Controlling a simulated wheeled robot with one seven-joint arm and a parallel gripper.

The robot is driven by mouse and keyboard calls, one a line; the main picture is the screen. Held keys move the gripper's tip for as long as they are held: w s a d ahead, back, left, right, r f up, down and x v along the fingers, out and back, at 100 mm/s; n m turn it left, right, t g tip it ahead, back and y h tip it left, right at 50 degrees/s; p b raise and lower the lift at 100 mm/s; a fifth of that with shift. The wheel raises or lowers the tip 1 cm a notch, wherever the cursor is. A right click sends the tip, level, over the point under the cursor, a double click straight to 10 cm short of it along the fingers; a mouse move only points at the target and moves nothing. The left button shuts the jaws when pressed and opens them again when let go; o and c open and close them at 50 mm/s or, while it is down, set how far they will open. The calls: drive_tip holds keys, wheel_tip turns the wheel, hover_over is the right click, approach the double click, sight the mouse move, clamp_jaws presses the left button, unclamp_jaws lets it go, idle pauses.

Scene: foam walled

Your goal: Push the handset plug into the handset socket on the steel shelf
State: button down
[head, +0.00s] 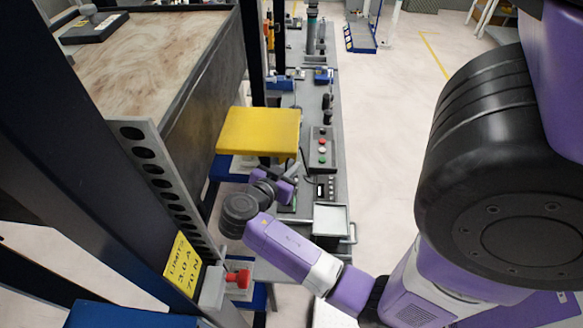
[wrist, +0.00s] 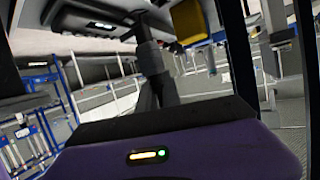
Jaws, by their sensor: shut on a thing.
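In the wrist view my gripper (wrist: 157,75) reaches away from the purple wrist housing. Its dark fingers are closed on a dark grey piece (wrist: 150,57), which I take to be the handset plug; its far end merges with the dark surroundings. Beyond it is a dark panel (wrist: 95,20) with small white lights. I cannot make out the handset socket or whether the plug touches anything.
The yellow block (head: 258,131) stands close beside my arm's end. A dark post with a perforated rail (head: 160,180) and a red knob (head: 239,278) stand left.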

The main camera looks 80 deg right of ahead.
drive_tip(key=shift+f+b, duration=1.8)
drive_tip(key=shift+f, duration=0.45)
drive_tip(key=shift+f+b, duration=1.3)
drive_tip(key=shift+b, duration=0.45)
idle(0.3)
drive_tip(key=c, duration=1.5)
unclamp_jaws()
drive_tip(key=shift+o, duration=0.2)
drive_tip(key=shift+a, duration=0.1)
drive_tip(key=b+v, duration=0.1)
drive_tip(key=v, duration=0.6)
drive_tip(key=shift+a+r, duration=0.15)
drive_tip(key=shift+a, duration=0.1)
